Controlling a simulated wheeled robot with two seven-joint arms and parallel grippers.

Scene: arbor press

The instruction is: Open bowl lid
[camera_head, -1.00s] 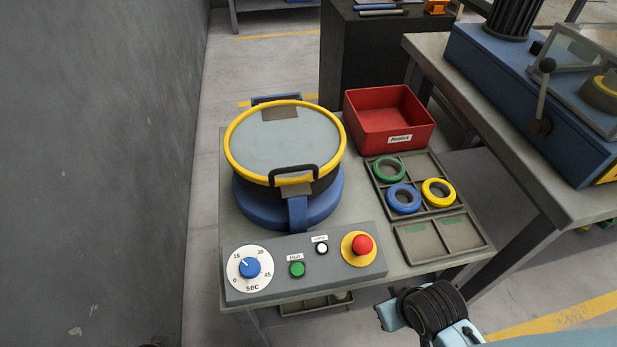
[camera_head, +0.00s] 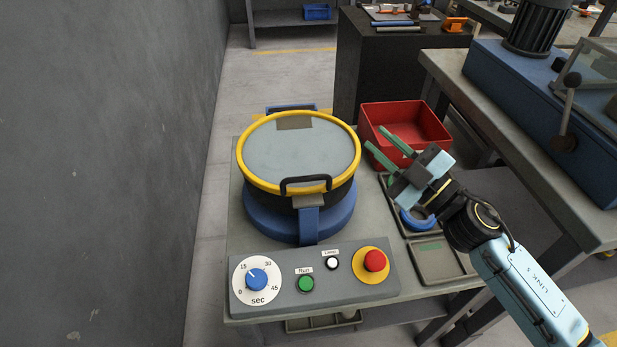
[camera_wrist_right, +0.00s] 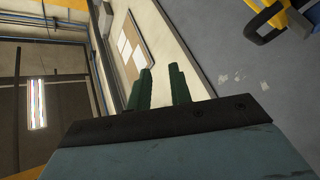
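The bowl's lid (camera_head: 300,150) is a pale grey disc with a yellow rim and lies closed on the black bowl (camera_head: 312,199), which sits on a blue base (camera_head: 268,221). A black lid handle (camera_head: 306,184) stands on the near side of the rim; it also shows in the right wrist view (camera_wrist_right: 266,17) at the top right. My right gripper (camera_head: 376,140) is open and empty, with green fingers, to the right of the lid and apart from it. Its fingers (camera_wrist_right: 162,88) show apart in the right wrist view. My left gripper is not in view.
A control panel (camera_head: 335,286) with a dial, buttons and a red stop knob is in front of the bowl. A red bin (camera_head: 428,126) stands behind my right gripper. A ring tray (camera_head: 440,262) is partly hidden under my right arm. A wall (camera_head: 100,170) is at the left.

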